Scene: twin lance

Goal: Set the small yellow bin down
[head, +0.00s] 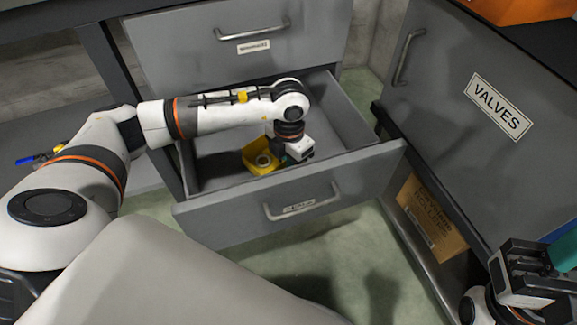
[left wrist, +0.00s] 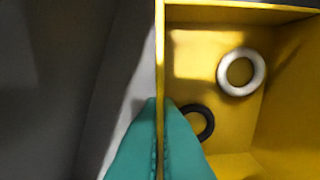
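The small yellow bin (head: 257,155) is inside the open drawer, towards its left half. My left gripper (head: 296,152) reaches down into the drawer at the bin's right side. In the left wrist view, its teal fingers (left wrist: 160,140) are on either side of one wall of the yellow bin (left wrist: 215,60) and are shut on it. A white ring (left wrist: 241,53) and a black ring (left wrist: 206,122), partly hidden by a finger, lie in the bin. I cannot tell whether the bin touches the drawer floor. My right gripper (head: 545,265) is at the lower right; its fingertips are unclear.
The open drawer's front (head: 330,205) and walls surround my left gripper; the drawer's right part is bare. A closed drawer (head: 190,50) is above. A grey cabinet marked VALVES (head: 470,160) stands at right, a cardboard box (head: 430,218) low beside it.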

